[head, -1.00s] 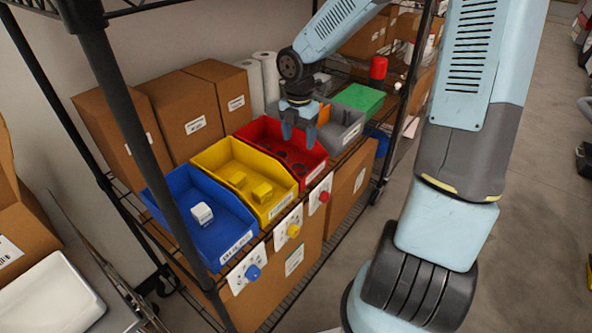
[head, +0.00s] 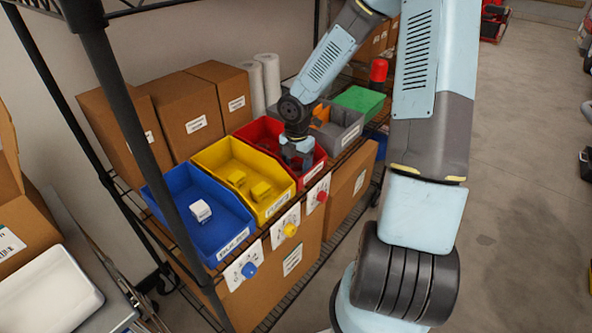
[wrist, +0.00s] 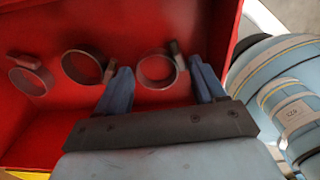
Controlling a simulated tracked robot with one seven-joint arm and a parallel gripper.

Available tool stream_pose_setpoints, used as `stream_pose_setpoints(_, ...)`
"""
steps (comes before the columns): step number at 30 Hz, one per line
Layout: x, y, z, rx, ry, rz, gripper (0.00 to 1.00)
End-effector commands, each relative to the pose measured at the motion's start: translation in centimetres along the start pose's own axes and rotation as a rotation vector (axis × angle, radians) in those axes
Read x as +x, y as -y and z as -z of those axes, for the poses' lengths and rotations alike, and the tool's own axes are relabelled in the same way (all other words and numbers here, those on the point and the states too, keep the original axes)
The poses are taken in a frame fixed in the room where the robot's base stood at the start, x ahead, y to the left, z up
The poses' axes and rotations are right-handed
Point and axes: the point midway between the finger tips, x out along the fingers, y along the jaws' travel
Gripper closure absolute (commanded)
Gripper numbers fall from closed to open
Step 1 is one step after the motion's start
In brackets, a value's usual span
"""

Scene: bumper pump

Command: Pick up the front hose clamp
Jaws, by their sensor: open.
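Three round hose clamps lie in a row on the floor of the red bin (head: 262,128), as the wrist view shows. The right clamp (wrist: 142,72) is between the tips of my gripper (wrist: 163,82), as seen from the wrist. The middle clamp (wrist: 70,68) is just left of the left finger, and the left clamp (wrist: 20,82) is further off. My gripper is open with one finger on each side of the right clamp; I cannot tell if they touch it. In the head view my gripper (head: 299,162) reaches down into the red bin and hides the clamps.
A yellow bin (head: 219,155) with yellow parts and a blue bin (head: 230,235) with a white block stand left of the red bin. A grey bin (head: 345,141) is on its right. Cardboard boxes (head: 180,112) stand behind. The red bin's walls surround my gripper.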

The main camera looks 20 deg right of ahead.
Motion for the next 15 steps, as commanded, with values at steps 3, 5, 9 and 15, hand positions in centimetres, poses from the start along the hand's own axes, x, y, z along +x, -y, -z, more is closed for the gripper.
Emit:
stream_pose_setpoints(3,0.08,0.03,-0.03,0.002,0.001,0.0,0.31)
stream_pose_setpoints(5,0.06,0.02,-0.02,0.002,0.001,0.0,0.31)
stream_pose_setpoints(9,0.05,0.02,-0.01,0.002,0.0,0.0,0.39)
stream_pose_setpoints(15,0.04,0.02,-0.01,0.002,0.0,0.0,0.58)
